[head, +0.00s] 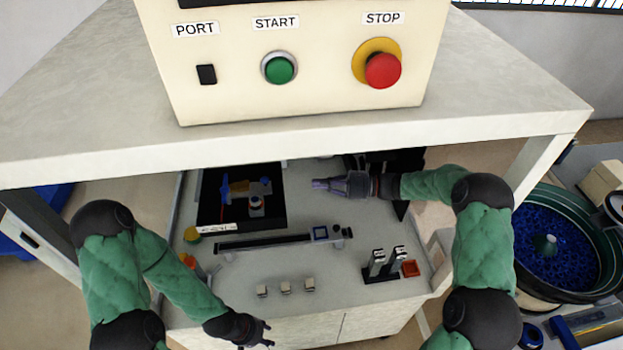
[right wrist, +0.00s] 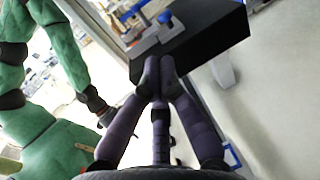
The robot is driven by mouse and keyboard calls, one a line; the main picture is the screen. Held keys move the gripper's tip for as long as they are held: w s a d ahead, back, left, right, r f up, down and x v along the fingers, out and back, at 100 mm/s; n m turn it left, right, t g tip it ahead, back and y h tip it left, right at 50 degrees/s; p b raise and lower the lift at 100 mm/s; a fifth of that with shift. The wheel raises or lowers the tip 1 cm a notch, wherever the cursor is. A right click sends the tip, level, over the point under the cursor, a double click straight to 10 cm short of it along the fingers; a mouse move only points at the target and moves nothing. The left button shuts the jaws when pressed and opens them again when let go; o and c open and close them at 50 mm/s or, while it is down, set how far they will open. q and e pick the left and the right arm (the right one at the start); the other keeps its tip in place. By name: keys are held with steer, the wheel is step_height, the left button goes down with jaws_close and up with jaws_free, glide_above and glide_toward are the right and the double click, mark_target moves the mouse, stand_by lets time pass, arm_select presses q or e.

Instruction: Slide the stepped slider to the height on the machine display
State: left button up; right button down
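A black tray (head: 215,208) on the lower worktop holds a blue and grey mechanism (head: 237,187), possibly the stepped slider; its steps are too small to read. My left gripper (head: 269,335) is at the worktop's front edge, fingers spread and empty. The machine display (head: 260,3) is cut off; no reading shows.
The overhead shelf (head: 90,135) carries the machine box (head: 325,90). A black rail (head: 262,243) with a blue-framed unit crosses the worktop. Small grey blocks (head: 285,287), a black holder (head: 380,275) and a red piece (head: 410,268) stand in front. A bowl feeder (head: 527,275) is at right.

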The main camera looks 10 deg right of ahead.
mark_target(265, 183)
steer(key=a, duration=0.4)
steer(key=w+a, duration=0.1)
steer(key=a, duration=0.3)
steer(key=w+a, duration=0.1)
steer(key=a, duration=0.3)
steer(key=shift+w+b, duration=0.25)
steer(key=shift+b, duration=0.15)
steer(key=shift+d, duration=0.1)
steer(key=shift+a, duration=1.3)
steer(key=shift+d, duration=0.2)
